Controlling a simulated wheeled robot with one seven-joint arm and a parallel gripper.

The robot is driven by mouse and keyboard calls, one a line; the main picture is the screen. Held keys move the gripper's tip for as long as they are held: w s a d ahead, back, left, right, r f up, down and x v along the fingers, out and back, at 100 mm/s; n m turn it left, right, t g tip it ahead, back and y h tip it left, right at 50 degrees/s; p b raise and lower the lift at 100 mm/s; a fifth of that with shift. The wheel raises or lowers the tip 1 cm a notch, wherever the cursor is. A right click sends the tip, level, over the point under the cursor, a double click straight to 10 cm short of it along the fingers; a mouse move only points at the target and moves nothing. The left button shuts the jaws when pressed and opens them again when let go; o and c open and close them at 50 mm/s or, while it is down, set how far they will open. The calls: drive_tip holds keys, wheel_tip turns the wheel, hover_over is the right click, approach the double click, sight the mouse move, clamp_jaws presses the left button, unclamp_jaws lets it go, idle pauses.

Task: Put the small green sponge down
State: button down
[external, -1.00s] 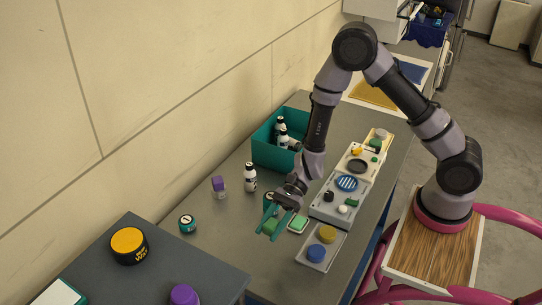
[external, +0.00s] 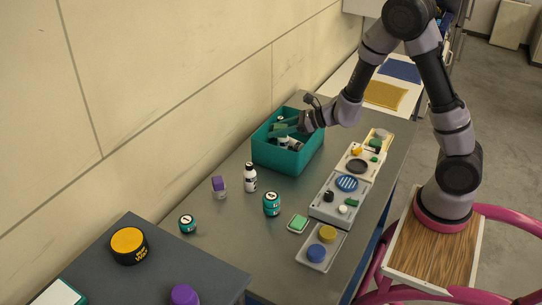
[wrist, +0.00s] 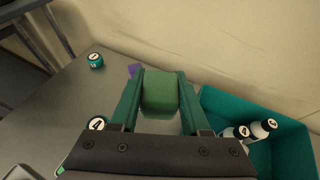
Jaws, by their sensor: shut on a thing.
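My gripper (external: 287,127) is shut on the small green sponge (wrist: 160,92), which shows between its two green fingers in the wrist view. In the external view the gripper is at the teal bin (external: 272,158), with its fingers over or just above the opening. The exact height over the bin is hard to tell. The bin also shows in the wrist view (wrist: 290,150), to the right of the fingers. White-capped bottles (external: 292,144) lie inside it. A second green block (external: 299,223) lies on a small pale dish on the table.
A black-and-white bottle (external: 250,178), a purple-topped jar (external: 219,187) and teal round jars (external: 271,204) stand on the grey table in front of the bin. Trays (external: 320,247) line the right side.

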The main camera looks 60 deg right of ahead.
drive_tip(key=s+a+f+n+g+y, duration=0.4)
drive_tip(key=a+f+n+y, duration=0.15)
drive_tip(key=a, duration=0.55)
drive_tip(key=n+g+y, duration=0.3)
drive_tip(key=n+g, duration=0.5)
drive_tip(key=g, duration=0.1)
hover_over(286, 244)
wheel_tip(286, 244, down, 7)
wheel_tip(286, 244, down, 4)
drive_tip(key=shift+w+r, duration=0.1)
drive_tip(key=shift+f, duration=2.35)
drive_tip(key=shift+f, duration=0.2)
drive_tip(key=shift+f, duration=0.35)
drive_tip(key=shift+c, duration=1.9)
unclamp_jaws()
drive_tip(key=shift+h, duration=0.25)
